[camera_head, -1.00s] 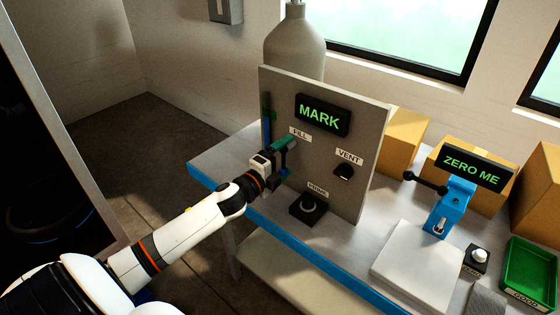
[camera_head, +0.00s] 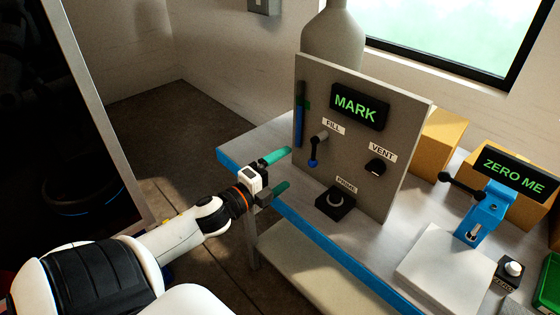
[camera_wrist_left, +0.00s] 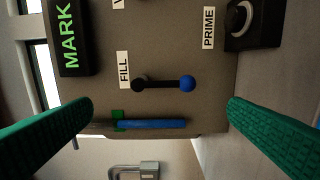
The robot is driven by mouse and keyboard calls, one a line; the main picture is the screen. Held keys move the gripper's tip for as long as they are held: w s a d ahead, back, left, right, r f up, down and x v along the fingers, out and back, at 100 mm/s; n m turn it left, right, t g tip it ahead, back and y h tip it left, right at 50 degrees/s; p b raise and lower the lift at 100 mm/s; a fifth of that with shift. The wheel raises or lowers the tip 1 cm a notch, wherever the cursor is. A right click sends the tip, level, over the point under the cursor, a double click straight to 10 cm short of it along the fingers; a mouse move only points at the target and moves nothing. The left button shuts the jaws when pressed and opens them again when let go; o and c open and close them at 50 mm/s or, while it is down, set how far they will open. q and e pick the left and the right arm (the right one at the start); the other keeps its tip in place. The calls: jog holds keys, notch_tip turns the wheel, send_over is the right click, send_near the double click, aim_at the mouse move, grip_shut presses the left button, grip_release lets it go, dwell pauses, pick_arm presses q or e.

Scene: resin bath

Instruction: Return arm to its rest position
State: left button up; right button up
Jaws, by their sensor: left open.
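My left gripper (camera_head: 277,172) is open and empty, in front of the panel's left edge and apart from it. Its two green fingers show at either side of the left wrist view (camera_wrist_left: 160,125). The grey panel (camera_head: 390,140) stands upright on the bench. The FILL lever (camera_head: 314,152) with a blue knob hangs down on it, and in the left wrist view the lever (camera_wrist_left: 165,83) lies between the fingers' lines, farther off. A blue level tube (camera_head: 299,125) with a green mark is at the panel's left. My right gripper is not in view.
The VENT knob (camera_head: 376,167), PRIME button (camera_head: 335,203) and MARK display (camera_head: 359,106) are right of my gripper. A blue press (camera_head: 482,215), white plate (camera_head: 445,270) and ZERO ME display (camera_head: 515,174) stand farther right. Open floor (camera_head: 180,145) lies at the left.

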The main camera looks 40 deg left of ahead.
pick_arm(q)
jog(key=shift+f, duration=0.1)
dwell(0.4)
jog(key=s+a+f+n+g+y, duration=0.1)
jog(key=a+f+n+g+y, duration=0.15)
jog(key=f, duration=0.75)
jog(key=s+a+f+n+g+y, duration=0.1)
jog(key=a+f+n+g, duration=0.2)
jog(key=f, duration=0.6)
jog(key=s+d+f+n+g, duration=0.1)
jog(key=s+f+n, duration=0.25)
jog(key=f, duration=0.55)
jog(key=s+d+f+n+g, duration=0.1)
jog(key=s+f+n+g, duration=0.1)
jog(key=s+f, duration=0.45)
jog(key=s+d+f+n+g+h, duration=0.1)
jog(key=s+d+f+n+g, duration=0.2)
jog(key=s+d+f, duration=0.6)
jog(key=s+d+f+n+g+h, duration=0.1)
jog(key=s+d+f+g, duration=0.4)
jog(key=s+f, duration=0.9)
jog(key=s+d+n, duration=0.1)
jog(key=s+d, duration=0.2)
jog(key=shift+d+f+n, duration=0.25)
jog(key=shift+d+n, duration=0.15)
jog(key=shift+g, duration=0.25)
